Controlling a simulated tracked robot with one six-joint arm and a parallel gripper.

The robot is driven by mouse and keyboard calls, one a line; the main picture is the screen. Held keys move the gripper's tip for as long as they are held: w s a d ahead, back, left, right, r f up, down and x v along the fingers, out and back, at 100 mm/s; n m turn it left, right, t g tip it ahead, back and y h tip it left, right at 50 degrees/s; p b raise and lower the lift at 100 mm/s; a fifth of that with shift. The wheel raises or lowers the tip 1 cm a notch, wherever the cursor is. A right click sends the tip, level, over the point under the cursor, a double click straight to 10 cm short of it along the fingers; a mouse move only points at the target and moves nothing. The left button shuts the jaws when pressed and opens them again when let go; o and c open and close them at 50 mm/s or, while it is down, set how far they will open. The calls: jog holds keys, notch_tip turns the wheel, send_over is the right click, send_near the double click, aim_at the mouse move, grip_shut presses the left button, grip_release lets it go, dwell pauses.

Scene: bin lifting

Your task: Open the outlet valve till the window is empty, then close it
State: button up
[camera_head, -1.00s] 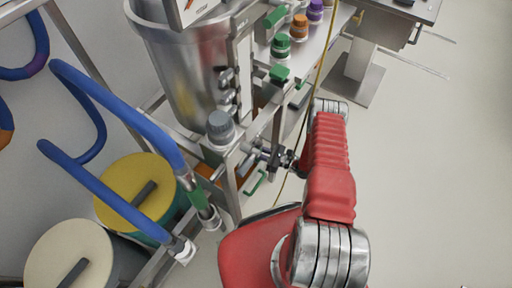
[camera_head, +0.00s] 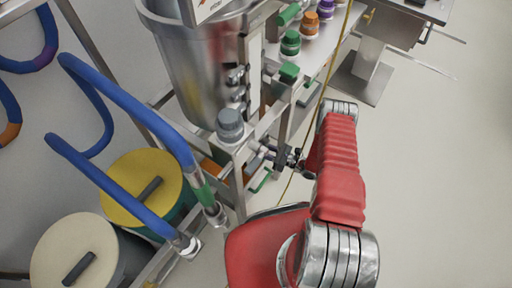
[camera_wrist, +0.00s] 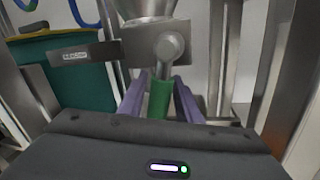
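A steel valve (camera_wrist: 168,46) with a green lever handle (camera_wrist: 160,98) is in the middle of the wrist view, below the vessel's cone. The handle points towards me. My gripper (camera_wrist: 159,82) has its two purple fingers on either side of the handle, with narrow gaps showing, so it looks open around it. In the head view my gripper (camera_head: 290,158) reaches in beside the frame, its fingers too small to make out. The steel vessel (camera_head: 197,70) stands above. A pale vertical strip (camera_head: 254,75) on its side may be the window; its level cannot be read.
Blue hoses (camera_head: 120,100) and a yellow-lidded drum (camera_head: 135,190) stand at left, with a cream-lidded drum (camera_head: 75,258) in front. A shelf with colour-capped bottles (camera_head: 290,43) is behind. The floor at right (camera_head: 440,180) is clear.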

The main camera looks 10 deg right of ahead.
jog(key=shift+o, duration=0.7)
jog(key=shift+s, duration=0.1)
jog(key=v, duration=1.3)
jog(key=shift+d, duration=0.3)
jog(key=shift+s+f, duration=0.1)
jog(key=shift+c, duration=0.7)
